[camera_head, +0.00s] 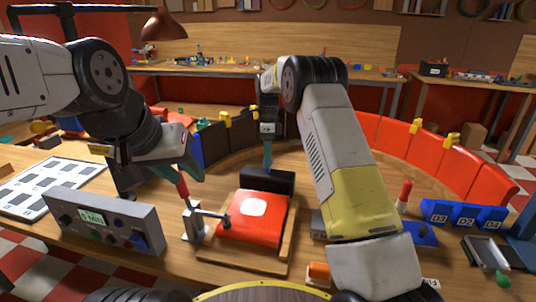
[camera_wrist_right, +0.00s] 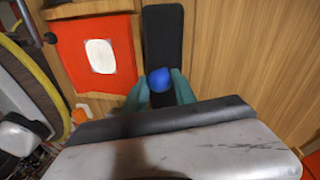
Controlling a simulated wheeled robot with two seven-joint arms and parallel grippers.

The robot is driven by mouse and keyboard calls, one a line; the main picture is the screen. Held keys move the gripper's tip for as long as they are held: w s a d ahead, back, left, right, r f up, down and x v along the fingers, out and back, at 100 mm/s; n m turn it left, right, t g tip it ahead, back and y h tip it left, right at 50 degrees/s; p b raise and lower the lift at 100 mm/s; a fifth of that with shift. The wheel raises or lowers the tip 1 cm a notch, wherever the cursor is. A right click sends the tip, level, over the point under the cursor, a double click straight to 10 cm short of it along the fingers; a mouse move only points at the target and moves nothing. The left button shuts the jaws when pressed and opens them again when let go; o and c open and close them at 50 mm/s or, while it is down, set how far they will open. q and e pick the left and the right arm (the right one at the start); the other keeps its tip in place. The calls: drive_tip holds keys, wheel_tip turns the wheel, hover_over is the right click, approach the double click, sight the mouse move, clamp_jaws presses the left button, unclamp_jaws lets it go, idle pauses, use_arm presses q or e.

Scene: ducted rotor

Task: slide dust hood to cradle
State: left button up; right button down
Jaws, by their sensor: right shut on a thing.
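A red square piece with a white rounded patch (camera_head: 254,218) lies on a wooden board (camera_head: 236,254); I take it for the dust hood, but cannot be sure. A black bar (camera_head: 282,182) stands against or close to its far edge. In the right wrist view, the bar (camera_wrist_right: 162,35) carries a blue knob (camera_wrist_right: 160,80). My right gripper (camera_head: 267,166) is shut on this knob. My left gripper (camera_head: 181,178) is at the red handle (camera_head: 183,189) of a grey clamp (camera_head: 195,224) at the board's left; its jaw state is unclear. I cannot tell which part is the cradle.
A grey control box (camera_head: 105,222) and a white panel with dark squares (camera_head: 48,186) stand at left. Blue bins (camera_head: 463,214) are at right. Curved red panels (camera_head: 438,153) ring the far side. Bare table lies beyond the black bar.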

drive_tip(key=shift+w+a+r, duration=0.1)
drive_tip(key=shift+w+a, duration=0.05)
drive_tip(key=shift+a, duration=0.15)
drive_tip(key=c, duration=1)
unclamp_jaws()
drive_tip(key=shift+a, duration=0.1)
drive_tip(key=shift+c, duration=0.2)
wheel_tip(320, 180, up, 8)
drive_tip(key=w, duration=0.1)
drive_tip(key=shift+w+f, duration=0.2)
drive_tip(key=shift+f, duration=0.05)
drive_tip(key=shift+d+r, duration=0.1)
drive_tip(key=shift+d, duration=0.1)
